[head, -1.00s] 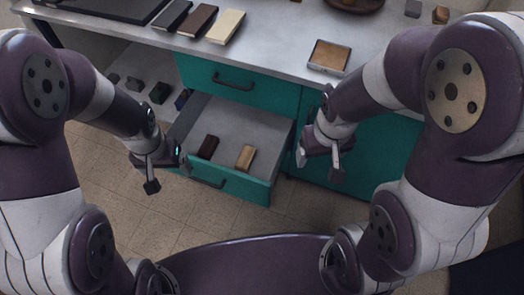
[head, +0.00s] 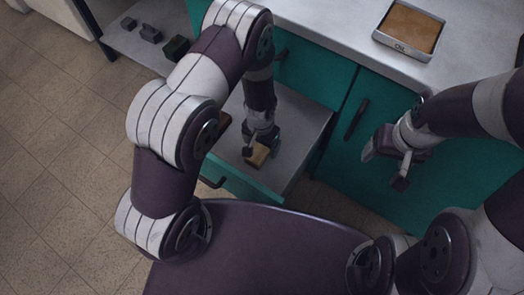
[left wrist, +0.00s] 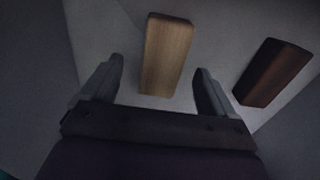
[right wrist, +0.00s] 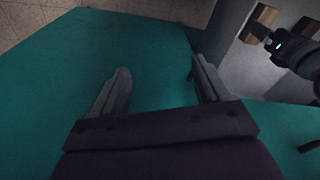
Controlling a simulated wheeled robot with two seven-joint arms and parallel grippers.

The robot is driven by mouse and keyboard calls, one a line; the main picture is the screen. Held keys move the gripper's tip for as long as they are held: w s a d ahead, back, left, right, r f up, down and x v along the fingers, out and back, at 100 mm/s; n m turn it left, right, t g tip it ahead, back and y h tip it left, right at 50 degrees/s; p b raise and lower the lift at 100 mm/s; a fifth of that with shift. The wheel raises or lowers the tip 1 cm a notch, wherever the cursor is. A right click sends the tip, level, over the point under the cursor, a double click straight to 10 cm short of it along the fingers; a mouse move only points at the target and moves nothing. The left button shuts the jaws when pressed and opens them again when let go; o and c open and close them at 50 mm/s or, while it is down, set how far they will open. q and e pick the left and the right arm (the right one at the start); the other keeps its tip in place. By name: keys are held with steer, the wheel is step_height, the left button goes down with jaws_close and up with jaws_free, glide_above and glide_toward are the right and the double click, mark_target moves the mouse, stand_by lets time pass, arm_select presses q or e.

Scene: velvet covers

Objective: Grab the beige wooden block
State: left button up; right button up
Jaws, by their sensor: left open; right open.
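The beige wooden block (head: 258,156) lies in the open drawer, partly hidden by my left gripper (head: 262,142) in the head view. In the left wrist view the beige block (left wrist: 167,52) reaches between the open fingers of my left gripper (left wrist: 158,85), with a gap on each side. Whether the fingers are low enough to flank it is hard to tell. My right gripper (head: 393,167) is open and empty in front of the teal cabinet; its fingers also show in the right wrist view (right wrist: 157,85).
A dark brown block (left wrist: 273,72) lies in the drawer beside the beige one. The drawer (head: 303,122) has raised walls. A tray with a brown top (head: 409,28) stands on the counter (head: 335,32). Small dark blocks (head: 150,33) sit on a shelf at left.

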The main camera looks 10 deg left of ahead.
mark_target(261, 148)
arm_select(q)
steer(key=f+b, duration=0.1)
steer(key=f, duration=0.2)
steer(key=f+b, duration=0.1)
steer(key=f, duration=0.1)
steer(key=shift+w+a+b, duration=0.15)
steer(key=shift+w+b, duration=0.15)
steer(key=shift+w, duration=0.05)
steer(key=shift+r, duration=0.1)
steer(key=shift+c, duration=0.6)
steer(key=c, duration=1)
